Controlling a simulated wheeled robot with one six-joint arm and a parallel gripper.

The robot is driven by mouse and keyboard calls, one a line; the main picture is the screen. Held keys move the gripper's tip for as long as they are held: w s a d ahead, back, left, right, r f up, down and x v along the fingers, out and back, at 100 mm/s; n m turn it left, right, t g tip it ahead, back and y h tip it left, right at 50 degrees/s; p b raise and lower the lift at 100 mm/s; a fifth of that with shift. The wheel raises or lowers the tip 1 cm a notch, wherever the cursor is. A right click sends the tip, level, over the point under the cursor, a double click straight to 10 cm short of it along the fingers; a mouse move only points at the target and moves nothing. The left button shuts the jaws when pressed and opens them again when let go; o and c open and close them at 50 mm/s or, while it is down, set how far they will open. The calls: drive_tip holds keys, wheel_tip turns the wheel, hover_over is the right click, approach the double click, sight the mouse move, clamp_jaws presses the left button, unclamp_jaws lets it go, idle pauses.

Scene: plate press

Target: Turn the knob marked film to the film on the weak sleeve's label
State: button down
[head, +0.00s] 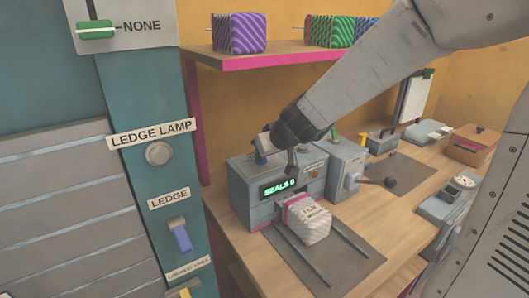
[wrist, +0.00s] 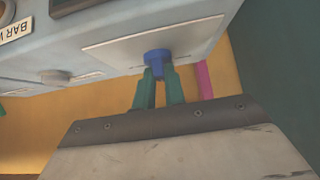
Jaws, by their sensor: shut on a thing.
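A blue knob (wrist: 157,62) sits on a pale plate on the grey press face in the wrist view. My gripper (wrist: 158,76) has its two green fingers closed on this knob. No film marking is readable by the knob. A striped, pale sleeve (head: 308,222) with a pink edge lies at the press mouth; its label is too small to read.
The press display (head: 280,187) reads "SEALS 0". A lever with a black ball (head: 390,182) sticks out to the right. A shelf (head: 275,56) with striped packs hangs above. A teal panel (head: 170,215) with switches stands at left. The bench's right part holds small boxes.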

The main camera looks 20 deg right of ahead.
idle(0.5)
drive_tip(key=c, duration=1.5)
unclamp_jaws()
drive_tip(key=shift+o, duration=0.2)
drive_tip(key=v, duration=0.8)
